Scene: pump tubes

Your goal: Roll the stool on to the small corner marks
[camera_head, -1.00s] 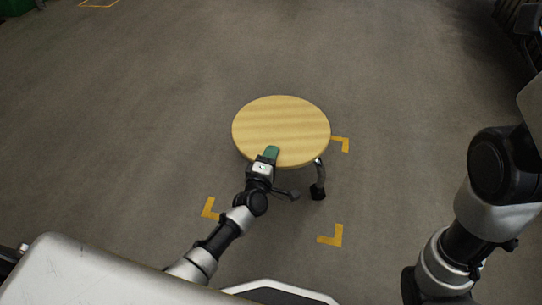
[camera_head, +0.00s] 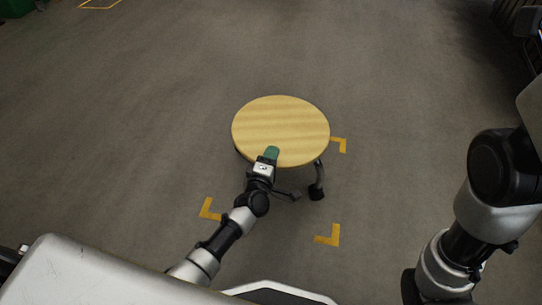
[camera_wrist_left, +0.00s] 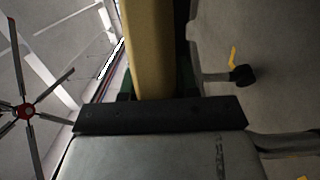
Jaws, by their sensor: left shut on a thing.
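The stool has a round pale wooden seat (camera_head: 281,128) and dark legs with castors (camera_head: 316,191). It stands in the middle of the head view. My left gripper (camera_head: 271,153) is shut on the near edge of the seat, with a green fingertip over the top. In the left wrist view the seat edge (camera_wrist_left: 153,50) lies between the jaws. Yellow corner marks show on the floor: near left (camera_head: 208,209), near right (camera_head: 329,236) and far right (camera_head: 340,145). The seat lies mostly beyond the near marks, overlapping the far right one's side. Any far left mark is hidden. My right gripper is out of view.
The grey floor (camera_head: 160,110) around the stool is clear. Another yellow floor marking (camera_head: 99,4) lies at the far left, beside a green object (camera_head: 15,6) at the corner. Dark items (camera_head: 520,20) stand at the upper right edge.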

